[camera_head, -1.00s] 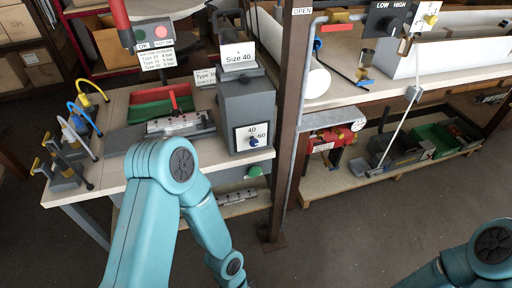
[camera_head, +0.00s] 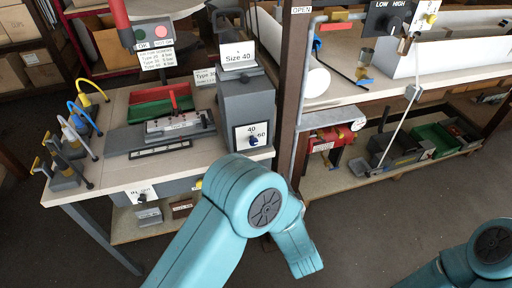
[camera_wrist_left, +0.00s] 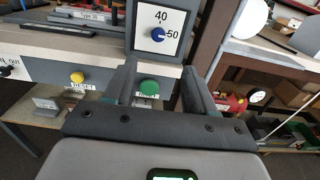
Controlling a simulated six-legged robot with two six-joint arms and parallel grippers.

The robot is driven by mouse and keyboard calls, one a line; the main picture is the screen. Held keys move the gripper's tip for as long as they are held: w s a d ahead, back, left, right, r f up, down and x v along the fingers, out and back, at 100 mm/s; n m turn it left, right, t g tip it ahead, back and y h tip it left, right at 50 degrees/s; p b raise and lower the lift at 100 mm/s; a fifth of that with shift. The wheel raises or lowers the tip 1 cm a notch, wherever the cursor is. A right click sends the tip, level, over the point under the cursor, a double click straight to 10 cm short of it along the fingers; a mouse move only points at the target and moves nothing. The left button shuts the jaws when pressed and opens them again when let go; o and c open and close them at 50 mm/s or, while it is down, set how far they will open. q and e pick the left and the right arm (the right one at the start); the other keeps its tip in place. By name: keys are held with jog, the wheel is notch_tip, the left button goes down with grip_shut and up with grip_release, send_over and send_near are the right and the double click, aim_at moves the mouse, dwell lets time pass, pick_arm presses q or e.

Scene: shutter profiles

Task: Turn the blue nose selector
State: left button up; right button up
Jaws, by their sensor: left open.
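The blue nose selector (camera_head: 253,141) is a small blue knob on a white plate, on the front of a grey box at the bench's right end. The plate is marked 40 above and a second number to the right. In the left wrist view the knob (camera_wrist_left: 158,34) shows upper centre, ahead of my left gripper (camera_wrist_left: 159,68). That gripper is open, its two fingers apart and not touching the knob. My right gripper is out of view; only part of that arm shows at the lower right.
A green button (camera_wrist_left: 149,87) and a yellow button (camera_wrist_left: 77,77) sit on the bench front, below the selector. A brown post (camera_head: 290,100) stands close right of the grey box. The floor in front of the bench is clear.

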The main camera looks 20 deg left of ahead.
aim_at(254, 143)
pick_arm(q)
jog(key=p+x, duration=0.2)
jog(key=x, duration=1.3)
jog(key=shift+s+a, duration=0.1)
jog(key=shift+c, duration=0.3)
jog(key=shift+f, duration=0.1)
jog(key=c, duration=1)
